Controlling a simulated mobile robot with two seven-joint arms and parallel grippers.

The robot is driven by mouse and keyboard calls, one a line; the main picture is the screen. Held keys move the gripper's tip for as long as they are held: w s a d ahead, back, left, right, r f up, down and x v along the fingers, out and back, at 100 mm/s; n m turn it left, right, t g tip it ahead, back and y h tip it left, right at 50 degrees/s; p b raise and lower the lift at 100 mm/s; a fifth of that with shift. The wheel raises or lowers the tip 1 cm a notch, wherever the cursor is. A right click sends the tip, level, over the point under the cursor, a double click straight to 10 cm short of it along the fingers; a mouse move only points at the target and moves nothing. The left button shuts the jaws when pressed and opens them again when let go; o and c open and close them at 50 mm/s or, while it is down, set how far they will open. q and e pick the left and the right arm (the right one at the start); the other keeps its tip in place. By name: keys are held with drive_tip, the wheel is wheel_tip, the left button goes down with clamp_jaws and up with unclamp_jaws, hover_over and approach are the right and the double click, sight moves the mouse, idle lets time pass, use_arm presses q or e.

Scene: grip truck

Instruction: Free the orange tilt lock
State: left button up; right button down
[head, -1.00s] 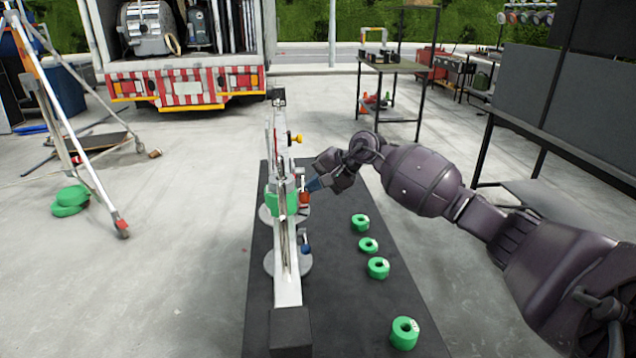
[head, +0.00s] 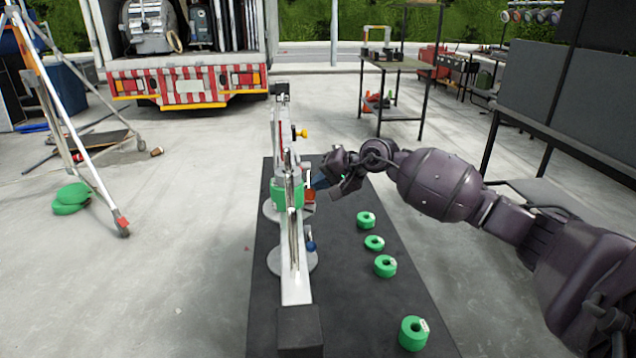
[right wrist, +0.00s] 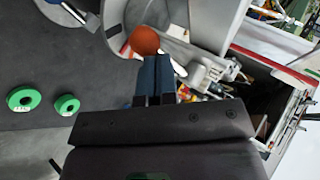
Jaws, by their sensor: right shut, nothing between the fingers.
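A long pale crane-like rig (head: 292,285) with round grey plates and green weights (head: 288,196) stands on a black mat. An orange-red part (head: 309,197) shows on its right side in the head view. In the right wrist view, a round orange knob (right wrist: 145,40) lies just beyond my fingertips. Whether they touch it I cannot tell. My right gripper (head: 318,182) has blue fingers, also seen in the right wrist view (right wrist: 152,62); they are shut with nothing between them. A yellow knob (head: 301,133) sits farther back on the rig. My left gripper is out of view.
Several green rings (head: 385,266) lie on the black mat (head: 350,310) right of the rig. A tripod-like stand (head: 75,150) is at left, a truck (head: 190,85) behind, and a metal table (head: 400,68) at back right. Bare floor lies left of the mat.

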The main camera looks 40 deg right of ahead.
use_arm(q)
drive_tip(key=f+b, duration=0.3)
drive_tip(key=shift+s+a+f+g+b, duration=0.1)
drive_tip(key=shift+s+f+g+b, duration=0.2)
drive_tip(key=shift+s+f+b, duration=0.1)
use_arm(e)
drive_tip(key=f+n+t, duration=0.1)
drive_tip(key=w+f+n+t, duration=0.1)
drive_tip(key=t, duration=0.1)
drive_tip(key=w+d+f+n+t+h, duration=0.1)
drive_tip(key=t, duration=0.1)
drive_tip(key=shift+n, duration=0.3)
drive_tip(key=shift+d, duration=0.1)
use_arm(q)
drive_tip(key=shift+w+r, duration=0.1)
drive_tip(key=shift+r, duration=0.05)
use_arm(e)
drive_tip(key=shift+r, duration=0.1)
